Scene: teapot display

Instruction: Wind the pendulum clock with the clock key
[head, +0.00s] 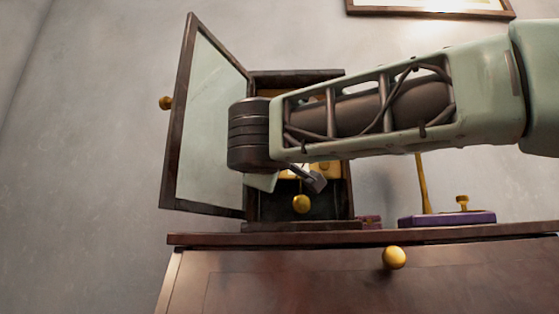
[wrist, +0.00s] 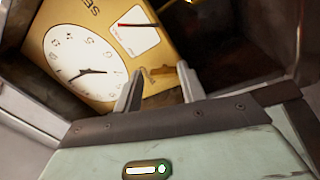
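The pendulum clock (head: 350,205) stands on the cabinet top with its glass door (head: 205,110) swung open to the left. Its gold pendulum bob (head: 302,204) shows low in the case. The wrist view shows its tilted white dial (wrist: 85,65) and gold face plate. My gripper (wrist: 160,82) is inside the case opening, fingers spread apart, near the lower part of the face. A small brass piece (wrist: 183,73), perhaps the clock key, shows between the fingertips, nearer the right one; whether it touches is unclear. My arm hides much of the clock in the head view.
A purple base (head: 448,219) with a brass fitting (head: 462,203) and a thin gold rod (head: 422,185) stands to the right on the cabinet top (head: 210,239). The cabinet has a round gold knob (head: 394,257). A picture frame (head: 430,12) hangs above.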

